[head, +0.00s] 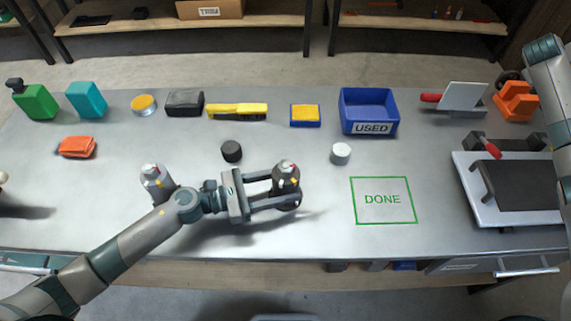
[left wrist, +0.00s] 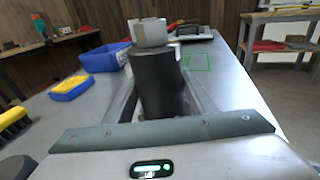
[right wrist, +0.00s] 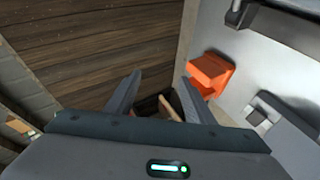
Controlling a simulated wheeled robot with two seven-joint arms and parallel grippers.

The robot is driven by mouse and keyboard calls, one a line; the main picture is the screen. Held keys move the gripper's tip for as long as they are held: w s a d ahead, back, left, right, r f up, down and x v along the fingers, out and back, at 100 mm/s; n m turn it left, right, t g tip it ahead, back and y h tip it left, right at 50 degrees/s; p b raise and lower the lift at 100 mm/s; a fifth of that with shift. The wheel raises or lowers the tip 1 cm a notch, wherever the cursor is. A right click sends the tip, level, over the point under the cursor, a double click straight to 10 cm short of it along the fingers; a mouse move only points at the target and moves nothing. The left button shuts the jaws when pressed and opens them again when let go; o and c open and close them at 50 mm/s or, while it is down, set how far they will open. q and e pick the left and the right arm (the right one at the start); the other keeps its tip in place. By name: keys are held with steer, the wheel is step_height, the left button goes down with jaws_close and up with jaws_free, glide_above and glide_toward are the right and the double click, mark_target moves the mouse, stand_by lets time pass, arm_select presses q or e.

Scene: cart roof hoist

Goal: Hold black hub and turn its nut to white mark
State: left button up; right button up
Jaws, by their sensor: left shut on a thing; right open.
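My left gripper (head: 285,190) is shut on the black hub (head: 286,186), one finger on each side, above or at the bench; I cannot tell whether it touches the top. In the left wrist view the black hub (left wrist: 157,85) stands upright between the fingers, with a pale nut (left wrist: 150,32) on top. In the head view the nut (head: 287,166) has small coloured marks, too small to read. A grey hub (head: 152,176) with a similar nut stands left, partly behind my left arm. My right gripper (right wrist: 157,98) is open and empty in the right wrist view, far from the hub.
A black cap (head: 231,152) and a white cap (head: 341,153) stand nearby. The green DONE square (head: 382,199) is empty. The blue USED bin (head: 369,110) is behind. A tray (head: 470,200) and an orange clamp-like thing (head: 516,100) are at right.

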steer(key=w+a+n+t+y, duration=0.1)
steer(key=w+a+n+y, duration=0.3)
steer(key=a, duration=0.9)
steer(key=w+a+m+t+y, duration=0.15)
steer(key=w+a, duration=0.35)
steer(key=a, duration=0.8)
steer(key=s+a+n+y, duration=0.2)
steer(key=a+n+y, duration=0.3)
steer(key=a, duration=1.9)
steer(key=s+a+n+g+y, duration=0.1)
steer(key=s+a+n, duration=0.1)
steer(key=s+a, duration=0.5)
steer(key=s+a+n+g+y, duration=0.15)
steer(key=s+a, duration=0.25)
steer(key=a, duration=0.7)
steer(key=s+a+n+g, duration=0.1)
steer(key=s+a+n, duration=0.1)
steer(key=s, duration=0.4)
steer(key=s+a+f+n+g+h, duration=0.1)
steer(key=s+a+n+g, duration=0.1)
steer(key=s, duration=0.4)
steer(key=s+a+n+g, duration=0.1)
steer(key=s+a, duration=0.2)
steer(key=s, duration=0.3)
steer(key=shift+s+a+f+n+g+h, duration=0.15)
steer(key=shift+a+n+g+h, duration=0.15)
steer(key=shift+a+n, duration=0.1)
steer(key=shift+s, duration=0.4)
steer(key=shift+f, duration=0.2)
